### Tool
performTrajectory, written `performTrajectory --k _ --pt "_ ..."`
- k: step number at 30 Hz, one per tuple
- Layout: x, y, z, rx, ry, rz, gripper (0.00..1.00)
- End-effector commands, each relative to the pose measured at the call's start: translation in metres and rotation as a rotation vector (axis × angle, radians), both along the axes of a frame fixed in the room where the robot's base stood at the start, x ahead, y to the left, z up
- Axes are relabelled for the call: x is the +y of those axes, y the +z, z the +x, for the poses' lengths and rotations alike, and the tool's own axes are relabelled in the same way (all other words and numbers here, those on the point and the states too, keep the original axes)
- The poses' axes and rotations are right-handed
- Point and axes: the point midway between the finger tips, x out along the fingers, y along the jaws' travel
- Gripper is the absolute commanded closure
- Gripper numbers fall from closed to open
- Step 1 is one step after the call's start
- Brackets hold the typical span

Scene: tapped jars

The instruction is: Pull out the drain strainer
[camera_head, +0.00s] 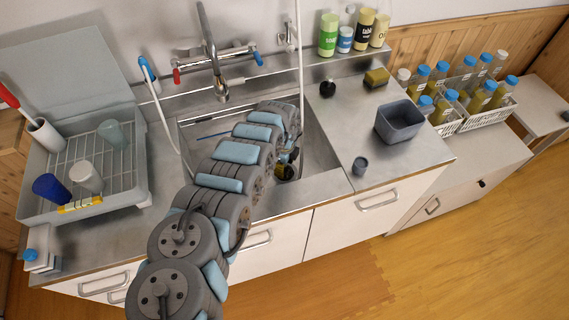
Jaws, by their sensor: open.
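The metal sink basin (318,158) is in the middle of the counter. My arm reaches across it from the bottom left and hides much of its left and middle part. My gripper (288,160) is open, small in the picture and low inside the basin. A dark round piece with a yellowish patch (286,172) lies just below the gripper on the basin floor. It may be the drain strainer, but it is too small to tell. I cannot tell whether the gripper touches it.
A faucet (212,60) rises behind the sink. A dish rack (95,160) with cups stands left. Bottles (328,35) stand on the back ledge.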

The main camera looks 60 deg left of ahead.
Motion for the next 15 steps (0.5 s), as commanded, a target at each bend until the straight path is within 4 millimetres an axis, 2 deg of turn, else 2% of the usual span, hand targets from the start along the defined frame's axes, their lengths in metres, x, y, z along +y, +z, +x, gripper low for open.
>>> performTrajectory --k 10,15 --pt "0.0005 -0.0008 0.0003 0.0 -0.001 0.001 0.46" --pt "0.0006 -0.0006 0.0006 -0.001 -0.001 0.002 0.95"
